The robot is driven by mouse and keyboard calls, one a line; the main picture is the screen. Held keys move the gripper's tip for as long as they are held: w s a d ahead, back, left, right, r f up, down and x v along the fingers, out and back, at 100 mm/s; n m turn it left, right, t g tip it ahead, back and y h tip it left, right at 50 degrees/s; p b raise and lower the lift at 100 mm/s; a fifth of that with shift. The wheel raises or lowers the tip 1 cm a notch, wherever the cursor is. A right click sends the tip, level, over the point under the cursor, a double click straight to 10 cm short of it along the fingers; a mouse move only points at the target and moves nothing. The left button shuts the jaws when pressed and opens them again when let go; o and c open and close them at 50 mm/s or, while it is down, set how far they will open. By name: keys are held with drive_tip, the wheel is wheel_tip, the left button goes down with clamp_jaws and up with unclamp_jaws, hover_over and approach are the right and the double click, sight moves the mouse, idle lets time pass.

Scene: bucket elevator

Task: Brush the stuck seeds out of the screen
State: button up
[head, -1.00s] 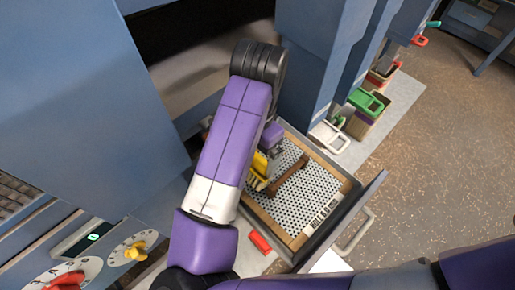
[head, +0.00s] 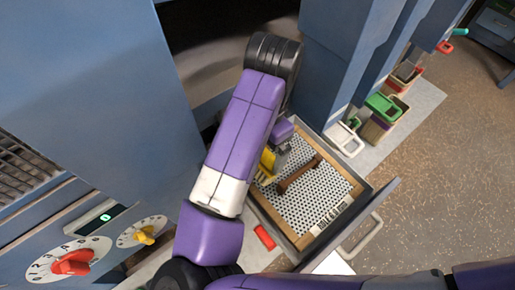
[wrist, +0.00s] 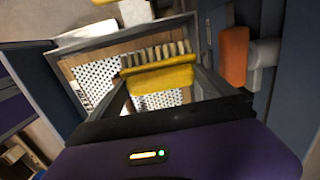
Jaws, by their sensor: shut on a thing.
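The screen (head: 318,205) is a white plate with rows of dark holes in a wooden frame. My gripper (head: 277,155) is over the screen's left part, partly hidden by my arm. It is shut on a yellow brush (head: 267,161). In the wrist view the brush (wrist: 160,78) is between the fingers of my gripper (wrist: 160,92), with pale bristles (wrist: 156,54) toward the screen (wrist: 98,72). Contact between bristles and screen, and single stuck seeds, cannot be made out.
Blue machine columns (head: 340,60) stand behind, with a white bin (head: 345,138) and a green-handled bin (head: 380,108) along the right. A panel with a red knob (head: 72,263) is at left. Floor at right is open.

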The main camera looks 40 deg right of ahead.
drive_tip(key=d, duration=1.5)
idle(1.2)
drive_tip(key=shift+a, duration=0.1)
drive_tip(key=shift+a+r, duration=0.35)
drive_tip(key=shift+a, duration=2.4)
drive_tip(key=shift+a+r, duration=0.4)
drive_tip(key=shift+a, duration=2.4)
drive_tip(key=shift+a+r, duration=0.35)
drive_tip(key=shift+a, duration=2.4)
drive_tip(key=shift+d+r, duration=0.2)
drive_tip(key=shift+r, duration=2.85)
